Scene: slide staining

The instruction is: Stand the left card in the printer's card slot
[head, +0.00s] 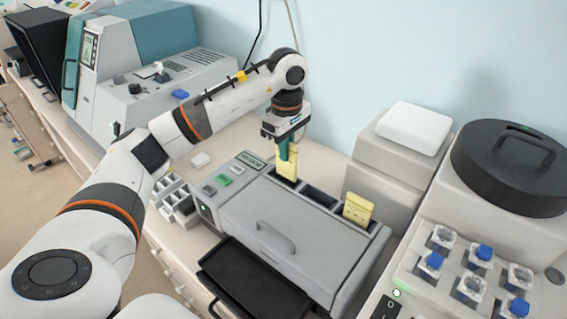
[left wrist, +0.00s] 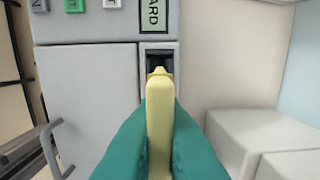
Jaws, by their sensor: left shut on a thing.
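My left gripper (head: 290,152), with teal fingers, is shut on a pale yellow card (head: 287,171). It holds the card upright at the left end of the row of slots along the back of the grey printer (head: 290,225). In the left wrist view the card (left wrist: 160,118) stands edge-on between the fingers, just in front of a dark slot (left wrist: 159,58) below the display. I cannot tell whether its lower end is inside the slot. A second yellow card (head: 357,209) stands at the right end of the row. My right gripper is not in view.
A dark slot (head: 319,195) between the two cards looks empty. A black tray (head: 255,283) juts from the printer's front. A white box (head: 413,127) stands behind right, beside a machine with a black round lid (head: 511,165). A small grey rack (head: 177,200) is at left.

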